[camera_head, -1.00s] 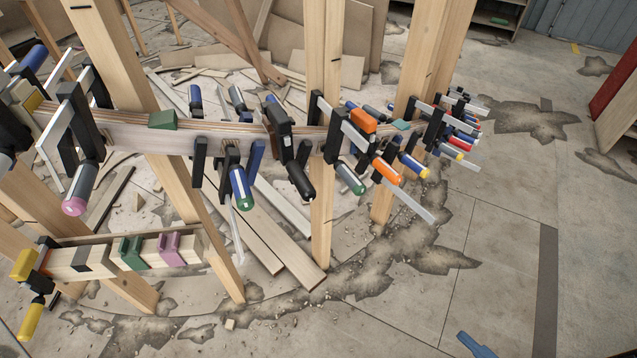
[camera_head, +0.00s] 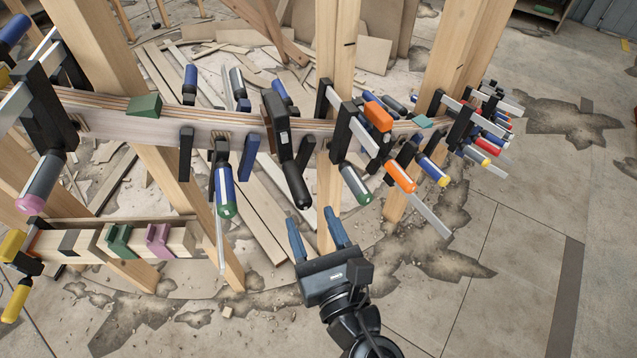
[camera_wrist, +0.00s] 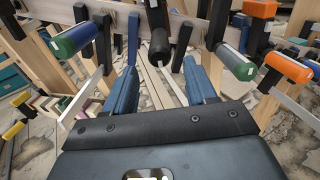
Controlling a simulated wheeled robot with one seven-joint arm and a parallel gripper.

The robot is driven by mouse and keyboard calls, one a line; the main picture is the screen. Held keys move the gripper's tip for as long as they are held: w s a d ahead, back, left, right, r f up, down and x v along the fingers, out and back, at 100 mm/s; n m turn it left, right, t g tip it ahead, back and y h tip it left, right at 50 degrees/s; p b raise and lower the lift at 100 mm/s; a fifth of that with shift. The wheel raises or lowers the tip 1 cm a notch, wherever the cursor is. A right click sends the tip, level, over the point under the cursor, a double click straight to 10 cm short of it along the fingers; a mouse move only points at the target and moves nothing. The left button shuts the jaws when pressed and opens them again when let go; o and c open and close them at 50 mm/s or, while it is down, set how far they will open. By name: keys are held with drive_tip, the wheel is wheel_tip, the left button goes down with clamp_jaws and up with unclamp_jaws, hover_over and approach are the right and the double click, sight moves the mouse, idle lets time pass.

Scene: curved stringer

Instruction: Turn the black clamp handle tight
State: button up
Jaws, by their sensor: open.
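The black clamp handle (camera_head: 297,186) hangs down and forward from a black clamp (camera_head: 277,125) on the curved laminated stringer (camera_head: 105,107). In the wrist view the black handle (camera_wrist: 159,46) is at the top middle, its rounded end facing me. My gripper (camera_head: 311,218) has two blue fingers, apart and empty. It is below and slightly right of the handle's end in the head view. In the wrist view the handle is ahead of the gap between the fingers (camera_wrist: 160,70), with no contact visible.
A blue-and-green handle (camera_head: 224,190) hangs left of the black one. A green-ended handle (camera_head: 355,184) and an orange handle (camera_head: 399,175) stand close on the right. Wooden posts (camera_head: 330,60) stand behind the stringer. The floor at the lower right is open.

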sight(299, 191)
drive_tip(key=shift+w+a+r, duration=0.1)
drive_tip(key=shift+w+a, duration=0.05)
drive_tip(key=shift+w, duration=0.25)
drive_tip(key=shift+p+x, duration=0.6)
drive_tip(key=shift+x, duration=2.9)
drive_tip(key=shift+c, duration=0.5)
drive_tip(key=c, duration=0.9)
